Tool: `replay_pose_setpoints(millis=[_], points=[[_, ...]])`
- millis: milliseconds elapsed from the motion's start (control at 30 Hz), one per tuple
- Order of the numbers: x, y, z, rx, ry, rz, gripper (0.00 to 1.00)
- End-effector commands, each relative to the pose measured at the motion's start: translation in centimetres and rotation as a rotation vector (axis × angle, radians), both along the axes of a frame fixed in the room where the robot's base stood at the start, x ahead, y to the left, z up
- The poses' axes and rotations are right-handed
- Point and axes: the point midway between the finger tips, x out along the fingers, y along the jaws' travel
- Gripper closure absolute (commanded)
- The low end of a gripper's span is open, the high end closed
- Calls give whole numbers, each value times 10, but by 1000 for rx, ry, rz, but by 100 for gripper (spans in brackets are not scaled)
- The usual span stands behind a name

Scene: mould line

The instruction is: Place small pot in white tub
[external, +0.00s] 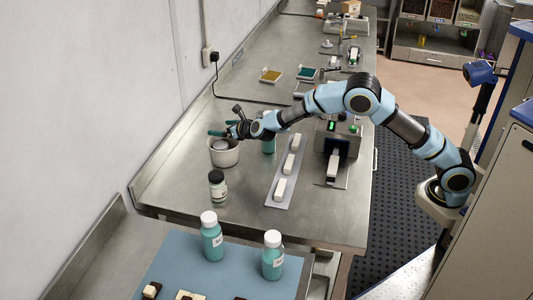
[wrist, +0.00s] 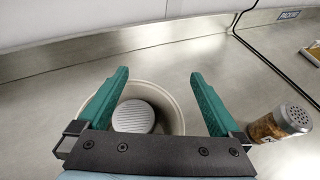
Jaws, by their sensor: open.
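The white tub (external: 224,156) stands on the steel bench near the wall. In the wrist view the tub (wrist: 172,100) lies below and between my fingers. Inside it is a round, pale, ribbed top (wrist: 134,116), apparently the small pot; it also shows in the tub in the external view (external: 221,145). My gripper (external: 219,131) is directly above the tub, and in the wrist view my gripper's two green fingers (wrist: 160,82) are spread wide with nothing between them. The pot's lower part is hidden.
A shaker jar (wrist: 285,122) stands just right of the tub in the wrist view. A dark-capped jar (external: 217,188) is in front of the tub in the external view. A teal bottle (external: 268,145) and a strip with white blocks (external: 280,189) lie to its right.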

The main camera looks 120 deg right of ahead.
Motion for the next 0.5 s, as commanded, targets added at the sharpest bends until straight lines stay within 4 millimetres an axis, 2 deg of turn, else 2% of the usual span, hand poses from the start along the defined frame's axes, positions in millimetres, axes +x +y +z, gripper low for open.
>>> replay_pose_setpoints(millis=[267, 367, 500], points=[[0, 0, 6, 0, 1, 0, 0], [-3, 10, 6, 1, -2, 0, 0], [-10, 32, 14, 0, -2, 1, 0]])
